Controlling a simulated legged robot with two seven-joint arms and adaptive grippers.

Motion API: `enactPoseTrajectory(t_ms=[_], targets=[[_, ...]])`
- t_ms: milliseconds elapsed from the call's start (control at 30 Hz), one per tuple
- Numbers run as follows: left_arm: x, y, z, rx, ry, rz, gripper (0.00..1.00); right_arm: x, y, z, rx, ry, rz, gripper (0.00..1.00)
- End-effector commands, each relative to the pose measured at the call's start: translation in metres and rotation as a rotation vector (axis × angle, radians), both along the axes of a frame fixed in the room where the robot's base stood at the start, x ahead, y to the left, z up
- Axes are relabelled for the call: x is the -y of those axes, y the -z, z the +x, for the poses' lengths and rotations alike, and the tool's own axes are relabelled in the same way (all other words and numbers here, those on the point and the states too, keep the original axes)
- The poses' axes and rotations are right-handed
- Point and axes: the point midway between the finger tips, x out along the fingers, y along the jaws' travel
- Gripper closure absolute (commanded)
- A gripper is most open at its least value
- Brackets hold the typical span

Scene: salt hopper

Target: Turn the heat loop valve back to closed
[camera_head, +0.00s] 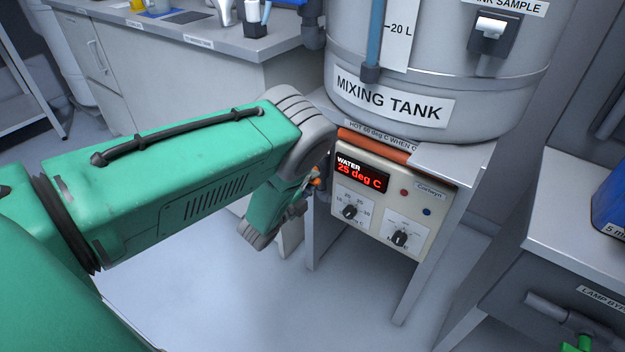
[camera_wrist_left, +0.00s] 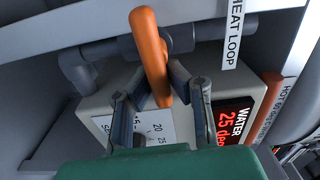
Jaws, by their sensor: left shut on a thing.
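The heat loop valve's orange lever (camera_wrist_left: 152,50) stands across a grey pipe (camera_wrist_left: 103,50) beside the hanging HEAT LOOP label (camera_wrist_left: 234,30) in the left wrist view. My left gripper (camera_wrist_left: 160,74) is shut on this lever, with one finger on each side of it. In the head view my left gripper (camera_head: 312,186) is at the left side of the water heater box (camera_head: 376,226), mostly hidden by my own wrist. Only a small orange bit shows there. The valve body is hidden in the head view. My right gripper is in neither view.
The heater box reads 25 deg C and has two black knobs. It hangs under the stand of the mixing tank (camera_head: 450,62). The stand's leg (camera_head: 432,250) is at its right. A bench (camera_head: 190,62) stands behind. The floor (camera_head: 230,300) below my left arm is clear.

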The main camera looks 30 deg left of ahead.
Motion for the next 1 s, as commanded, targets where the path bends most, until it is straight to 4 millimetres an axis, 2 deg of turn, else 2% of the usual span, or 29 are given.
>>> enactPoseTrajectory(t_ms=[33, 400, 433, 467, 500, 833, 1000], targets=[[0.005, 0.004, -0.002, -0.01, 0.008, -0.001, 1.0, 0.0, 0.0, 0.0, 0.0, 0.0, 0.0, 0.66], [0.006, 0.006, -0.003, -0.014, 0.011, 0.0, 1.0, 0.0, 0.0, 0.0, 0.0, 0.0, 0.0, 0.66], [0.006, 0.006, -0.003, -0.014, 0.011, -0.001, 0.82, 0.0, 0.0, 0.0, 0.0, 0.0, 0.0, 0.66], [0.006, 0.006, -0.003, -0.015, 0.011, -0.001, 0.71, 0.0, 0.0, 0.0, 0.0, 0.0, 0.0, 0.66], [0.006, 0.006, -0.003, -0.014, 0.01, -0.001, 0.66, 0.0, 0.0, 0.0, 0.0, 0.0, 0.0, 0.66], [0.002, 0.003, -0.004, -0.007, 0.004, 0.002, 0.66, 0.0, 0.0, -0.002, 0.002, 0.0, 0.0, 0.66], [0.0, 0.004, -0.023, -0.01, 0.002, 0.003, 0.66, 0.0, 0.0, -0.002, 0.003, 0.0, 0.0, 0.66]])
